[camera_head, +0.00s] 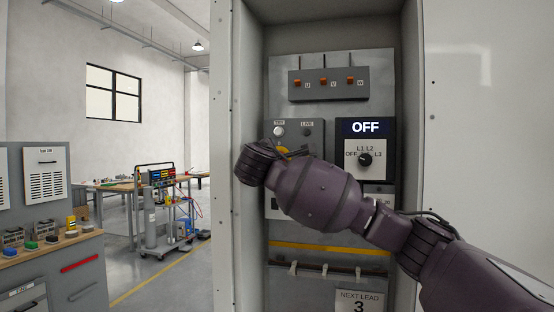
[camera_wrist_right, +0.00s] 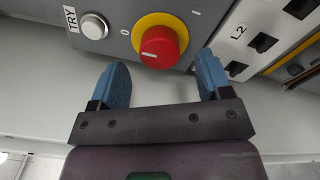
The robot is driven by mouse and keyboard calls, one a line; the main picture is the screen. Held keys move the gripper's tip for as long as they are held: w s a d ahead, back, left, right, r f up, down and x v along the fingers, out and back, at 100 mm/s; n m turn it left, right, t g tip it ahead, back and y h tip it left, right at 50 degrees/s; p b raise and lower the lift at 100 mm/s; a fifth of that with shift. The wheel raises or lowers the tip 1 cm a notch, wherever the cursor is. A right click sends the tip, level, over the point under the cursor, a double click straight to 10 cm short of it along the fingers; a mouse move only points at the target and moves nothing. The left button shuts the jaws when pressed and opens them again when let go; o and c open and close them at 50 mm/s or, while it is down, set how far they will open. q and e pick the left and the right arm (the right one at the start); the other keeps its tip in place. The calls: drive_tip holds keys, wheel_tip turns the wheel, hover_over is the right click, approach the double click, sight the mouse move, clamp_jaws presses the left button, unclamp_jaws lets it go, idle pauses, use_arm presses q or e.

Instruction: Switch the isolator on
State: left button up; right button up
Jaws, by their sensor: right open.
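The isolator is a red rotary knob (camera_wrist_right: 159,47) on a round yellow plate (camera_wrist_right: 158,19) in the right wrist view. An O is marked at its left and an I at its upper right; a short white line on the knob lies toward the O side. In the head view my right wrist hides nearly all of it; only a bit of yellow (camera_head: 283,151) shows. My right gripper (camera_wrist_right: 161,62) is open, its blue fingertips to either side of the knob's lower edge, with nothing gripped. My left gripper is out of view.
A TRY button (camera_wrist_right: 94,27) sits left of the knob. In the head view a display (camera_head: 365,127) reads OFF above a black selector (camera_head: 365,159). Orange-tipped terminals (camera_head: 323,82) are above. The cabinet's left side wall (camera_head: 248,60) stands close beside my right wrist.

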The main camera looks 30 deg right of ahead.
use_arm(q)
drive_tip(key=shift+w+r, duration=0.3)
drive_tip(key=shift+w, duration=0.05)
use_arm(e)
drive_tip(key=shift+x, duration=1.65)
drive_tip(key=shift+c, duration=0.5)
drive_tip(key=c, duration=0.8)
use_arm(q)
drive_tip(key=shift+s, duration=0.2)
use_arm(e)
drive_tip(key=shift+a, duration=0.1)
drive_tip(key=shift+c, duration=0.2)
